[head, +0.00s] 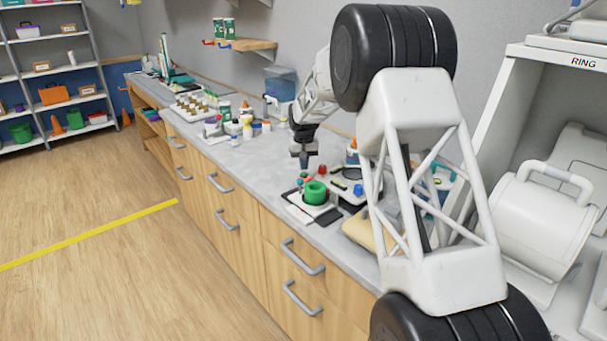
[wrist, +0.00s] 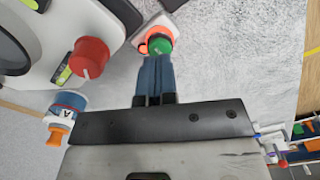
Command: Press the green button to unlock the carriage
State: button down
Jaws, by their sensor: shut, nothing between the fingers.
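The green button (wrist: 159,45) is in the wrist view, on a small white box with an orange-red part beside it. My gripper (wrist: 155,58) is shut and empty, its blue fingers side by side. The fingertips are right at the near edge of the green button in that view; I cannot tell whether they touch it. In the head view my gripper (head: 304,164) points down over the counter, and the small button box is too small to make out clearly. I cannot tell which thing is the carriage.
A red knob (wrist: 90,57) sits on a white device left of the fingers. A glue bottle (wrist: 65,110) stands nearby.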

aim_at(304, 173)
jog(key=shift+f, duration=1.1)
dwell(1.0)
jog(key=shift+r, duration=3.55)
